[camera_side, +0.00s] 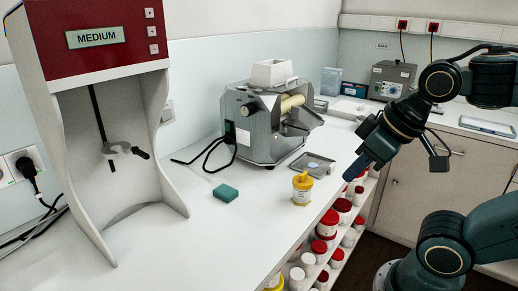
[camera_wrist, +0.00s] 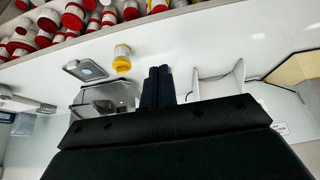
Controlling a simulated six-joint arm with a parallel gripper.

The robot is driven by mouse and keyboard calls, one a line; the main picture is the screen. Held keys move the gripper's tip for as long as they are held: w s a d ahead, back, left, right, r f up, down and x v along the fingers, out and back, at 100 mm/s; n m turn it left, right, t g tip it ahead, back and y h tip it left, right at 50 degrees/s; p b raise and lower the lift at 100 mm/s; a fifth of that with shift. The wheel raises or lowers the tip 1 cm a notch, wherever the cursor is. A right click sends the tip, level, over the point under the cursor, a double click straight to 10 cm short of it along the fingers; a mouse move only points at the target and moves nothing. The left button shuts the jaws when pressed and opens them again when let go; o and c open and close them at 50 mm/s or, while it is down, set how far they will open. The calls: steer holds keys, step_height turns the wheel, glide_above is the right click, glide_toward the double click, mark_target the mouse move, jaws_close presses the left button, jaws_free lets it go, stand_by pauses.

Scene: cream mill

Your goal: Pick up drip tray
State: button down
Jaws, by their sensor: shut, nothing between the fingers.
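The drip tray (camera_side: 303,162) is a shallow grey square tray with a pale round disc in it. It lies on the white bench in front of the metal mill (camera_side: 262,125). In the wrist view the tray (camera_wrist: 77,68) is to the left of my fingers. My gripper (camera_side: 349,178) is to the right of the tray and apart from it, past the bench's front edge. Its dark fingers are together and empty; they also show in the wrist view (camera_wrist: 158,70).
A teal block (camera_side: 225,193) lies further left. Shelves of red-lidded jars (camera_side: 327,225) are below the bench edge. A red and white stand (camera_side: 100,40) is at left.

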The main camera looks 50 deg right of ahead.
stand_by(0.3)
steer(key=c, duration=1.4)
jaws_free()
steer(key=shift+w+r, duration=0.1)
